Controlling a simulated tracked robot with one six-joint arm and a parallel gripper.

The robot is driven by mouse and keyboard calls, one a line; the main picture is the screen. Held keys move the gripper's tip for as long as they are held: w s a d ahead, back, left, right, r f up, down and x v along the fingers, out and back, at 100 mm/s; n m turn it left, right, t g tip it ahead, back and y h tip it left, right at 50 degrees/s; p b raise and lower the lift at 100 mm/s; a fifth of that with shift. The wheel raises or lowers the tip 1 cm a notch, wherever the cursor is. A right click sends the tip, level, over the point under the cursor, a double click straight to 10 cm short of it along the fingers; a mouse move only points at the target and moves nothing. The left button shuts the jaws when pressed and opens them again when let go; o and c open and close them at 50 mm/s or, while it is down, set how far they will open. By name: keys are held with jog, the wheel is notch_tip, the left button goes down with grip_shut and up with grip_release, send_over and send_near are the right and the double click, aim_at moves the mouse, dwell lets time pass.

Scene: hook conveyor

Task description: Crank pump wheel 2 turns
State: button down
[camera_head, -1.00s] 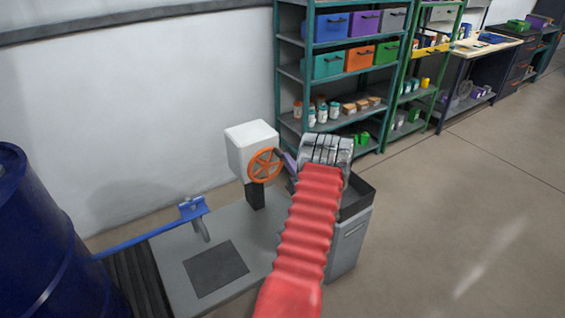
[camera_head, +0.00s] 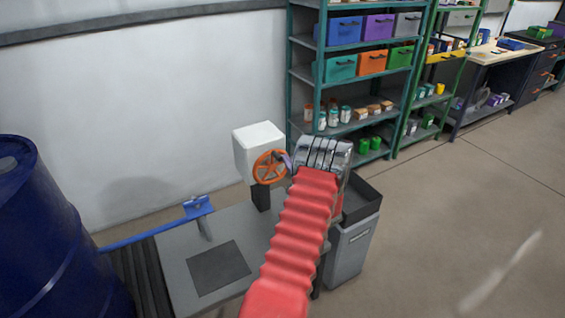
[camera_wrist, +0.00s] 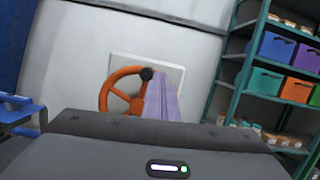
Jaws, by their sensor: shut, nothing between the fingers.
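The orange pump wheel (camera_head: 270,167) is mounted on the front of a white box (camera_head: 258,146) on a dark post. In the wrist view the wheel (camera_wrist: 118,93) shows left of centre, with a dark round knob (camera_wrist: 146,74) at its upper right rim. My gripper (camera_head: 289,162) is at the wheel's right side in the head view. In the wrist view its purple fingers (camera_wrist: 162,97) are together, just right of the knob and overlapping the wheel's right side. Nothing shows between them. I cannot tell whether they touch the knob.
A grey bench (camera_head: 185,262) with a dark square plate (camera_head: 218,268) stands below the wheel. A blue lever (camera_head: 197,207) and blue barrel (camera_head: 40,235) are at left. A grey bin (camera_head: 350,250) stands right of my arm. Shelves with coloured boxes (camera_head: 345,28) stand behind; the right floor is open.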

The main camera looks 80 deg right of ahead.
dwell(0.7)
jog(key=s+a+f, duration=0.1)
jog(key=s, duration=0.4)
jog(key=s+a+f, duration=0.1)
jog(key=s+a, duration=0.1)
jog(key=s, duration=0.4)
jog(key=shift+a+f, duration=0.25)
jog(key=shift+f, duration=0.05)
